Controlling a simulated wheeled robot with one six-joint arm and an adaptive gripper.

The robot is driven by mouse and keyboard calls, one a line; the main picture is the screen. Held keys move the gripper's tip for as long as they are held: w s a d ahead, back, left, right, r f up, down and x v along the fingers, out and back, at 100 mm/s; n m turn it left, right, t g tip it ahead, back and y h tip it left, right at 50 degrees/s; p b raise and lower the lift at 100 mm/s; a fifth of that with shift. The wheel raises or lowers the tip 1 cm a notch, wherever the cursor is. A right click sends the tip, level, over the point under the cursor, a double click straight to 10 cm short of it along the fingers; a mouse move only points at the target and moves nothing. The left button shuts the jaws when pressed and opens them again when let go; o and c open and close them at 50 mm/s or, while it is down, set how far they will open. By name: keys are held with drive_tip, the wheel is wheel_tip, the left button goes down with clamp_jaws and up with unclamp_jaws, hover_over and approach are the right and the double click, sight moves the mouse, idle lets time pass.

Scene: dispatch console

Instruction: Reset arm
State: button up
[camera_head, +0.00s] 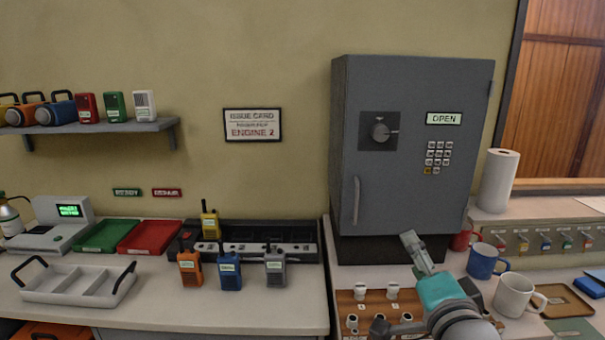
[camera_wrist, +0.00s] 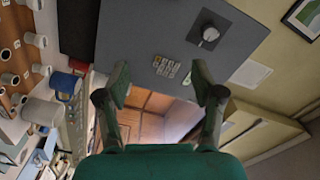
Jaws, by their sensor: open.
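My gripper (camera_head: 417,252) is in front of the lower part of the grey cabinet (camera_head: 405,120), above the right-hand counter. In the wrist view my gripper (camera_wrist: 160,84) has its two fingers spread apart with nothing between them. The cabinet has a dial (camera_head: 380,132), a keypad (camera_head: 438,157), a handle (camera_head: 356,200) and a display reading OPEN (camera_head: 444,119). Its door looks shut. The wrist view is turned and shows the dial (camera_wrist: 210,34) and keypad (camera_wrist: 166,67) beyond the fingers.
A wooden board with white knobs (camera_head: 346,299), a blue mug (camera_head: 485,261) and a white mug (camera_head: 513,295) stand close around my arm. Radios (camera_head: 230,270), a charger (camera_head: 300,241), a red tray (camera_head: 150,236), a green tray (camera_head: 104,236) and a caddy (camera_head: 75,284) occupy the left counter.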

drive_tip(key=s+f+n+g, duration=0.1)
drive_tip(key=s+f+n, duration=0.1)
drive_tip(key=s+f, duration=0.5)
drive_tip(key=s+f+n, duration=0.2)
drive_tip(key=s+f, duration=0.1)
drive_tip(key=f, duration=0.7)
drive_tip(key=s+f+n+g, duration=0.1)
drive_tip(key=s+f+n, duration=0.1)
drive_tip(key=s+f, duration=0.5)
drive_tip(key=s+f+n, duration=0.3)
drive_tip(key=s+f, duration=0.1)
drive_tip(key=s, duration=0.8)
drive_tip(key=s+f+n+g, duration=0.1)
drive_tip(key=s+f+n, duration=0.3)
drive_tip(key=s, duration=0.9)
drive_tip(key=shift+s+a+f, duration=0.2)
drive_tip(key=shift+f, duration=0.15)
